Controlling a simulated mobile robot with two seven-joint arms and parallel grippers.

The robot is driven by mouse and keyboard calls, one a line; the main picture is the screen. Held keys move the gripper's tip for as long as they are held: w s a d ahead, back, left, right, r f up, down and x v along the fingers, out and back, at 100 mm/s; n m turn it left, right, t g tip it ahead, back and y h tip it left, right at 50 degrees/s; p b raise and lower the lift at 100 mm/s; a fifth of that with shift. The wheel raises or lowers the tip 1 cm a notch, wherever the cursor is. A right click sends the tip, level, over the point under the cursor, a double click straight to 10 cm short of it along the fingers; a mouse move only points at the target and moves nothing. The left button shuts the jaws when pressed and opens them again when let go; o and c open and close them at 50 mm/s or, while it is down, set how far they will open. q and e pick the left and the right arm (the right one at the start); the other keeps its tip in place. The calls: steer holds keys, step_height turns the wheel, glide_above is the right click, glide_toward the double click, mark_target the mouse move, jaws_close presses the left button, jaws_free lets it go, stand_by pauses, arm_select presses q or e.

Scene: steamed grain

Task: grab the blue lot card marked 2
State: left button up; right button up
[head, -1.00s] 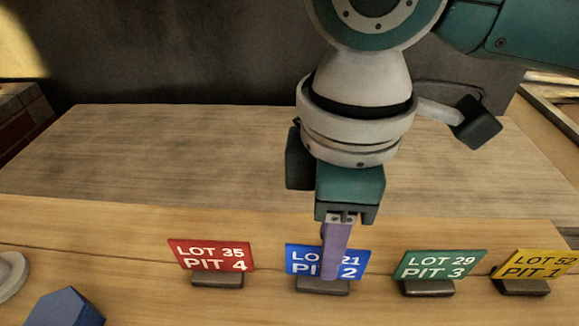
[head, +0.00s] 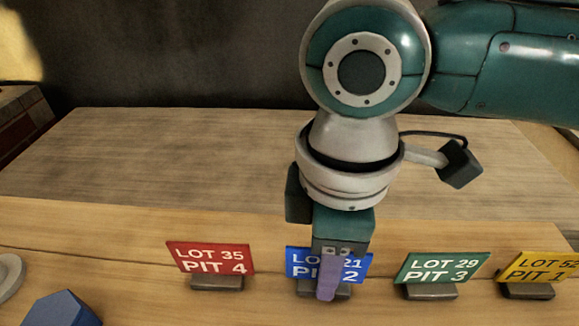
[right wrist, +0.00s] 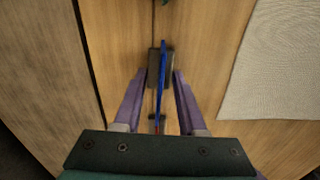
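The blue lot card (head: 299,263), reading LOT 21 PIT 2 where it shows, stands upright in a dark base in the head view. My right gripper (head: 327,297) is pointing down at it, and its purple finger hides the card's middle. In the right wrist view the blue card (right wrist: 162,85) shows edge-on above its dark base. The two purple fingers of my right gripper (right wrist: 160,76) are apart, one on each side of the card, with a gap visible on both sides. My left gripper is not in view.
A red card (head: 210,258) stands to the left; a green card (head: 441,268) and a yellow card (head: 538,267) stand to the right. A blue block (head: 62,308) and a white round thing (head: 9,272) are at lower left. The wooden surface behind (head: 180,150) is clear.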

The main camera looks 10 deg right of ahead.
jaws_close()
stand_by(0.3)
stand_by(0.4)
